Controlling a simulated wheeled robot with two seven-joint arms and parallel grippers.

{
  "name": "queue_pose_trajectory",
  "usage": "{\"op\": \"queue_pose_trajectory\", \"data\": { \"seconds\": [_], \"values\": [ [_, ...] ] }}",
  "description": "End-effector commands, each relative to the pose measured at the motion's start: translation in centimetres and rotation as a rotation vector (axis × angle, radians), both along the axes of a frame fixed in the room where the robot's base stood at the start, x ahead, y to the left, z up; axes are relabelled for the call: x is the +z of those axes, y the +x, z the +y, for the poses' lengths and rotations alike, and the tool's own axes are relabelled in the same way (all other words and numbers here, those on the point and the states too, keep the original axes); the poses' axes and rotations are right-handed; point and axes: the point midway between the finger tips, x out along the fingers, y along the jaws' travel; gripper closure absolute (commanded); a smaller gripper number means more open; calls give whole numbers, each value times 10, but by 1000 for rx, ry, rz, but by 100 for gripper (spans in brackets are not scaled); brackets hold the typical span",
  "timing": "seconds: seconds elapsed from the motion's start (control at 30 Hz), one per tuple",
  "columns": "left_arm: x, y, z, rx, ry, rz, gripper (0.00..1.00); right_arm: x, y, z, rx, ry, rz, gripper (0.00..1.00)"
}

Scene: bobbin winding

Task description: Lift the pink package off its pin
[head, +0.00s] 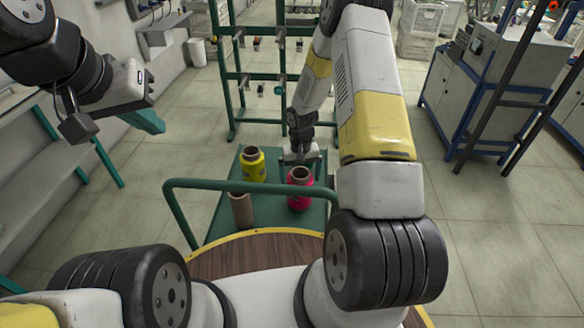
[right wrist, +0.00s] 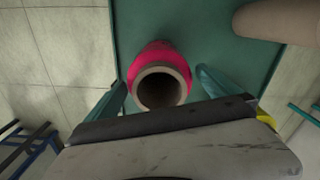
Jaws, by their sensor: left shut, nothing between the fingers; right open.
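The pink package (head: 299,190), a pink-wound bobbin with an open brown tube top, stands upright on the green cart deck (head: 222,217). It also shows from above in the right wrist view (right wrist: 146,57), where no pin can be made out in its dark bore. My right gripper (head: 300,157) is open at the package's far side in the head view. In the right wrist view its teal fingers (right wrist: 162,84) appear on either side of the tube top; contact cannot be told. My left gripper (head: 150,121) is shut and empty, well away at the upper left.
A yellow package (head: 253,166) and a bare brown tube (head: 241,210) stand left of the pink one on the cart. The cart's green handle rail (head: 230,185) crosses in front. A green rack with pegs (head: 232,75) stands behind. Floor right of the cart is clear.

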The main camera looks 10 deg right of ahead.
Motion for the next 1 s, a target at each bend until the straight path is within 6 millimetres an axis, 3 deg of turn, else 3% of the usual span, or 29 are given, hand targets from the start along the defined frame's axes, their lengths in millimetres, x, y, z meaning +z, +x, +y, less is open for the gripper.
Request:
{"op": "queue_pose_trajectory", "data": {
  "seconds": [0.2, 0.5, 0.83, 0.87, 1.0],
  "values": [
    [0, 0, 0, 0, 0, 0, 100, -30, 1, -1, -1, 0, 2, 0],
    [0, 0, 0, 0, 0, 0, 100, -33, 1, -1, -2, 0, 1, 2],
    [0, 0, 0, 0, 0, 0, 100, -33, 1, -1, -2, 0, 1, 67],
    [0, 0, 0, 0, 0, 0, 100, -33, 2, -1, -2, 0, 0, 71],
    [0, 0, 0, 0, 0, 0, 100, -33, 2, -1, -2, 0, 0, 71]
  ]
}}
